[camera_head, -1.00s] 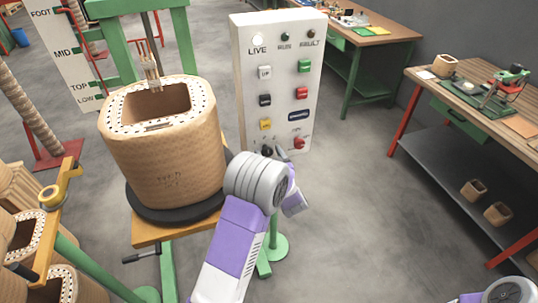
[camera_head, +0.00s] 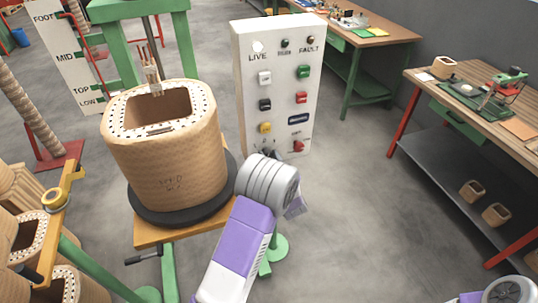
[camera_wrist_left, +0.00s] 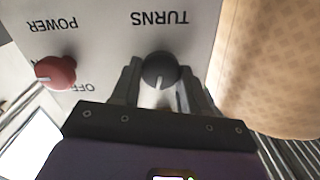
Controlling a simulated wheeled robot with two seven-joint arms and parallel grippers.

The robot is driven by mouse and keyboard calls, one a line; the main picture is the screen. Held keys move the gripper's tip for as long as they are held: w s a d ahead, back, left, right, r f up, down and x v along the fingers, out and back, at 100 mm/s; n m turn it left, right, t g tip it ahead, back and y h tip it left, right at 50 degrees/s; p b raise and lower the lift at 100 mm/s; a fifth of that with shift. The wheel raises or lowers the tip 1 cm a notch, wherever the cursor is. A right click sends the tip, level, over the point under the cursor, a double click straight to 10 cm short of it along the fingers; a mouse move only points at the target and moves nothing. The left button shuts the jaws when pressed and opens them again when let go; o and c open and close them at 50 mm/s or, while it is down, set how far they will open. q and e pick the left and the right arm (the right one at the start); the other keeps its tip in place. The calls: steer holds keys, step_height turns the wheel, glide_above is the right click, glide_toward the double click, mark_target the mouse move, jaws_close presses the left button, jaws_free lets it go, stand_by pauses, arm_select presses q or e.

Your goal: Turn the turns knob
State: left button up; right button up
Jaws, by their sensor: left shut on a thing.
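The black turns knob (camera_wrist_left: 160,70), with a pale pointer line, sits under the upside-down word TURNS on the white control panel (camera_head: 281,100). In the left wrist view my left gripper (camera_wrist_left: 158,82) has a finger on each side of the knob and is shut on it. In the head view my left wrist (camera_head: 268,182) is in front of the panel's lower left and hides most of the knob and the fingers. My right arm shows only at the bottom right corner; its gripper is out of view.
The red power knob (camera_wrist_left: 55,72) is beside the turns knob. It also shows in the head view (camera_head: 298,146). A large tan coil (camera_head: 165,155) stands on a black turntable (camera_head: 150,215) left of my arm. The floor to the right is clear.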

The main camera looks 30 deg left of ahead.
arm_select(q)
steer(key=m+p, duration=0.2)
steer(key=m, duration=0.2)
steer(key=shift+d+p, duration=0.1)
steer(key=shift+p, duration=0.3)
steer(key=shift+m+p, duration=0.65)
steer(key=shift+m, duration=0.55)
steer(key=shift+f, duration=0.1)
steer(key=o, duration=1)
steer(key=v, duration=0.7)
steer(key=shift+s+d+p, duration=0.1)
steer(key=shift+d+p, duration=0.15)
steer(key=shift+p, duration=0.1)
